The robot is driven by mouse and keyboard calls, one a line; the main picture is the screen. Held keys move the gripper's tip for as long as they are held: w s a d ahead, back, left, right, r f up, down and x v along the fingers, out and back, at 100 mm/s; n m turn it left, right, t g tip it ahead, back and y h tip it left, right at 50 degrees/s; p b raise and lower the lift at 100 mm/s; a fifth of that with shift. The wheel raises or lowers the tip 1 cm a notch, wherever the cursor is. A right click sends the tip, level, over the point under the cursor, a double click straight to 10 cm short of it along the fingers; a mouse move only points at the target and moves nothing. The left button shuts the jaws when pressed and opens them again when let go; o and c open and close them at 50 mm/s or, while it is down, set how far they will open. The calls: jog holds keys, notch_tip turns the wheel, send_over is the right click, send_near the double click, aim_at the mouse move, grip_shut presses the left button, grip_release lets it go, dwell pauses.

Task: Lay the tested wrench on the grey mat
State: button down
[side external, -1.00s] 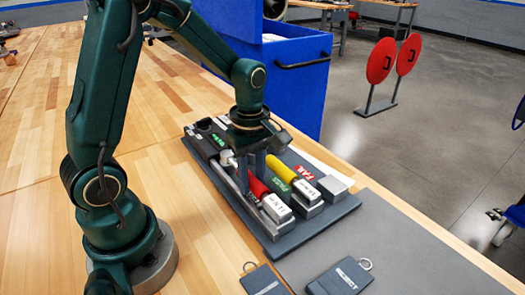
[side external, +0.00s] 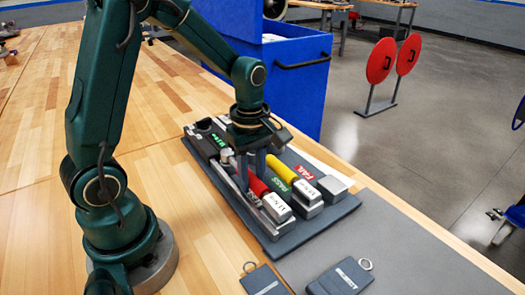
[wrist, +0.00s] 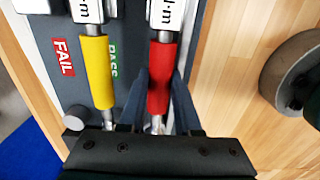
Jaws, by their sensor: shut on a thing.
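A red-handled wrench (side external: 257,186) with a white label block lies in the dark test fixture (side external: 336,211). My gripper (side external: 257,168) reaches down from above and is shut on the red handle. In the wrist view, the fingers of my gripper (wrist: 161,82) sit on either side of the red grip (wrist: 160,62). A yellow-handled wrench (side external: 285,173) lies beside it, untouched; its yellow grip also shows in the wrist view (wrist: 97,70). The grey mat (side external: 400,245) lies flat at the right front, bare in its middle. The red wrench's far end is hidden by my gripper.
A PASS label (side external: 279,184) and a FAIL label (side external: 303,172) mark the fixture. Its display (side external: 220,140) glows green. Two dark tags (side external: 264,281) and (side external: 340,276) with rings lie near the mat's front. A blue cabinet (side external: 290,85) stands behind.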

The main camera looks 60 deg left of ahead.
jog(key=shift+r, duration=0.6)
jog(key=shift+r, duration=0.75)
